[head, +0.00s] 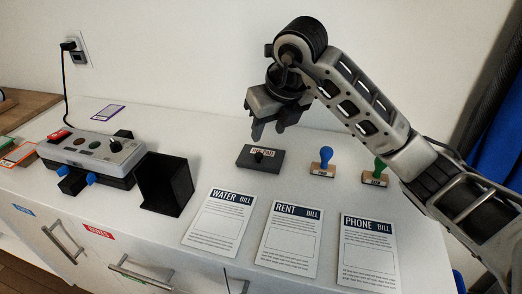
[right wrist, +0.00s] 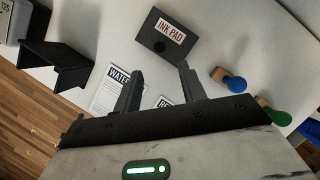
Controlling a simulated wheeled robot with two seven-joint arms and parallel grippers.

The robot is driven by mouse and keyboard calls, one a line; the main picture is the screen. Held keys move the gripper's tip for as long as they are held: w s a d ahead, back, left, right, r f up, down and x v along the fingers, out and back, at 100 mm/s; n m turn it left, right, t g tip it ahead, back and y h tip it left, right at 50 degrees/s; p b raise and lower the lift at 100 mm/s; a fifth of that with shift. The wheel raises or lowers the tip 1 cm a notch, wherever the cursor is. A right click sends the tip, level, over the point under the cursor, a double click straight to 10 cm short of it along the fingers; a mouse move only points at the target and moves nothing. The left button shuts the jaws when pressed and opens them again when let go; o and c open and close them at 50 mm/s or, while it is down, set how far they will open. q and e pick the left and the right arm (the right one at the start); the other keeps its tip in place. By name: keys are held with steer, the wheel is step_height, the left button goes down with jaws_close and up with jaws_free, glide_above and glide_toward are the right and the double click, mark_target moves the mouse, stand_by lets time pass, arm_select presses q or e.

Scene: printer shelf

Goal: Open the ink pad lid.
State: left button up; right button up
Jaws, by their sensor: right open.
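The ink pad (head: 261,159) is a dark flat box with an "INK PAD" label and a round black knob on its lid. It lies shut on the white cabinet top, and it also shows in the right wrist view (right wrist: 153,32). My right gripper (head: 268,132) is open and empty, above and just behind the ink pad in the head view. In the right wrist view the fingers (right wrist: 158,80) are apart, with the pad beyond their tips. They do not appear to touch it. My left gripper is not in view.
A blue-handled stamp (head: 322,164) and a green-handled stamp (head: 376,174) stand right of the pad. Water (head: 218,222), rent (head: 290,238) and phone (head: 368,248) bills lie in front. A black open holder (head: 165,184) and a grey control box (head: 95,152) stand left.

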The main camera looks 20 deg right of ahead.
mark_target(259, 155)
steer(key=x, duration=0.9)
jaws_close()
